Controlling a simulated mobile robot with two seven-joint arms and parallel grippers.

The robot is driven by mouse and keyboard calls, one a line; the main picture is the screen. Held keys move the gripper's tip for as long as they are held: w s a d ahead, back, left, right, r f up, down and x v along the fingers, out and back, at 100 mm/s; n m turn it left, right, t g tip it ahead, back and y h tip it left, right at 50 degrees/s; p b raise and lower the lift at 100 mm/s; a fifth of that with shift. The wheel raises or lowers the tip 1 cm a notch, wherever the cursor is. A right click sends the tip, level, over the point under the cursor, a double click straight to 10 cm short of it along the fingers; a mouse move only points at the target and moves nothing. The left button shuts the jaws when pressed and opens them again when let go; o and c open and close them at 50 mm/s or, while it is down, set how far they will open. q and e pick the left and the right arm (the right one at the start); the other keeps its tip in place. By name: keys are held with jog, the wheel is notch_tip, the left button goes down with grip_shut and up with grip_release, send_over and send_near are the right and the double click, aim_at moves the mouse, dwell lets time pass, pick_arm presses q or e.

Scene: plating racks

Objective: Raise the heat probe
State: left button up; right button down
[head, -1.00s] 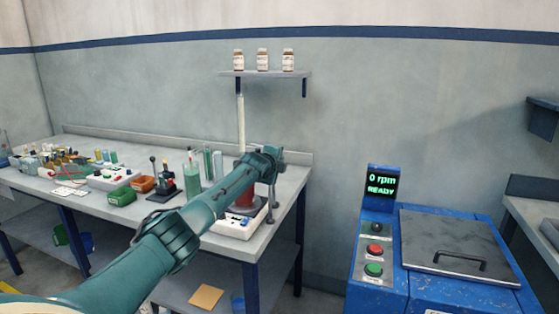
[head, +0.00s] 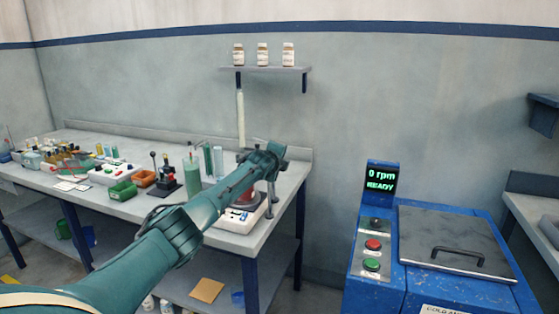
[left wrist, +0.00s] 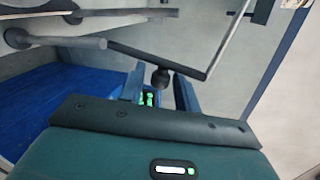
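My left gripper (left wrist: 161,88) reaches the right end of the bench; in the head view my arm hides its fingertips. In the left wrist view its two fingers stand apart, with a dark round knob (left wrist: 160,77) between them; I cannot tell whether they touch it. A thin bent rod (left wrist: 158,61) runs by the knob. In the head view a white device (head: 238,219) with a red vessel (head: 243,198) sits under my wrist, partly hidden. A grey upright (head: 271,194) stands beside it. I cannot tell for sure which part is the heat probe. My right gripper is not in view.
Green tubes (head: 193,172), a black stand (head: 164,189) and green (head: 123,191) and orange (head: 144,179) bins stand left of my wrist. A shelf (head: 270,69) with bottles hangs above. A blue machine (head: 441,287) stands right, beyond a floor gap.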

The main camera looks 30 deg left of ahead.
pick_arm(q)
jog(key=shift+o, duration=0.4)
jog(key=shift+s, duration=0.1)
jog(key=shift+s, duration=0.1)
jog(key=b+v, duration=0.1)
jog(key=v, duration=1.2)
